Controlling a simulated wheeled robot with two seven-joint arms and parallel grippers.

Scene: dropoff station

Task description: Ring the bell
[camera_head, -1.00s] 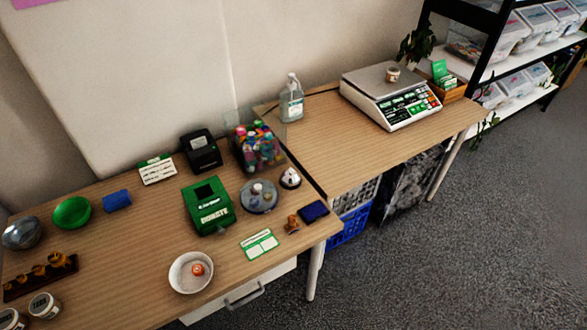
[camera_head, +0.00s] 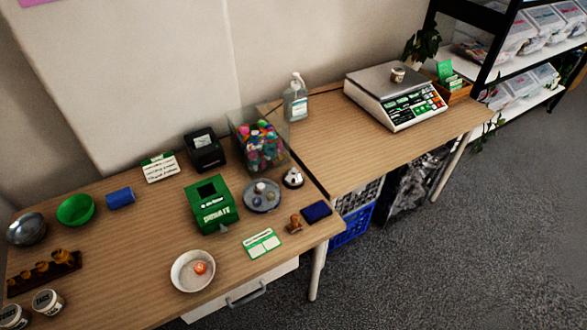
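The bell (camera_head: 293,178) is a small silver dome on a dark base. It stands on the near wooden table (camera_head: 130,237), close to the table's right edge where the second table begins. A round grey tray (camera_head: 262,207) with small items on it is just left of the bell. A dark blue pad (camera_head: 316,211) and a small brown stamp (camera_head: 294,224) lie in front of the bell. Neither of my grippers shows in the head view.
A green donation box (camera_head: 211,204), a clear bin of colourful caps (camera_head: 259,145) and a black printer (camera_head: 204,150) stand left of the bell. A white bowl (camera_head: 193,271) is near the front edge. A scale (camera_head: 396,97) and pump bottle (camera_head: 295,99) stand on the right table.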

